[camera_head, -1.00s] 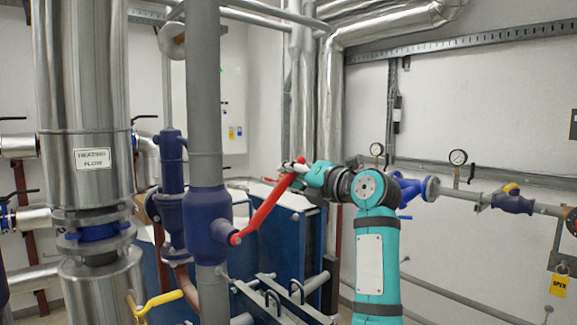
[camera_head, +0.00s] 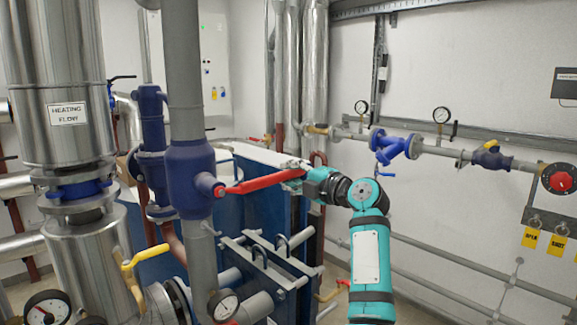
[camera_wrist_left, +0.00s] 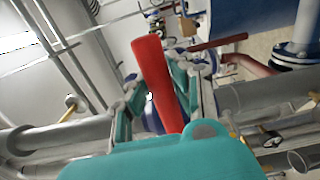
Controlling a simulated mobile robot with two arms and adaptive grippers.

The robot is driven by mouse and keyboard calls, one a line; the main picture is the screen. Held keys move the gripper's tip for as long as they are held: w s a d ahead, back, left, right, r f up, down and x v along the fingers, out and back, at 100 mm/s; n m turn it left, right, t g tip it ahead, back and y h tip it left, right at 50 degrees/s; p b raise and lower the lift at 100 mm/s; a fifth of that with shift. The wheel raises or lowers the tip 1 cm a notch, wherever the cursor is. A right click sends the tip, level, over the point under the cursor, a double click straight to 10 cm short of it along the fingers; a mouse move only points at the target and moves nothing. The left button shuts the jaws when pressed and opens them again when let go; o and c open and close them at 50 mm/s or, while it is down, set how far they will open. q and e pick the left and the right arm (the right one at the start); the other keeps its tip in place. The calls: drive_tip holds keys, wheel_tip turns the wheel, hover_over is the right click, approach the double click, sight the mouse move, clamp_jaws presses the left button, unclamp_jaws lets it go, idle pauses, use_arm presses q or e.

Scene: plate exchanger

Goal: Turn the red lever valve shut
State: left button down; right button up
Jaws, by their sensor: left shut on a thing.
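The red lever (camera_head: 255,183) sticks out from the blue valve body (camera_head: 189,180) on the grey vertical pipe. It points right, nearly level, with its free end slightly higher than its pivot. My left gripper (camera_head: 297,168) is shut on the lever near its free end, and the fingers partly hide that end. In the left wrist view the red lever (camera_wrist_left: 155,70) passes between the two fingers of the left gripper (camera_wrist_left: 166,82). My right gripper is not in view.
A yellow lever (camera_head: 146,256) and a pressure gauge (camera_head: 223,305) sit low near the pipe. The blue plate exchanger (camera_head: 248,190) stands close behind the red lever. A blue-fitted pipe with gauges (camera_head: 441,115) runs along the right wall.

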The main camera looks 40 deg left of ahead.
use_arm(q)
drive_tip(key=shift+f, duration=0.6)
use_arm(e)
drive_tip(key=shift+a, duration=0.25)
use_arm(q)
drive_tip(key=c, duration=1.1)
unclamp_jaws()
drive_tip(key=shift+d, duration=0.1)
drive_tip(key=shift+r, duration=0.35)
wheel_tip(320, 180, up, 10)
drive_tip(key=shift+w+f, duration=0.1)
drive_tip(key=shift+w, duration=0.05)
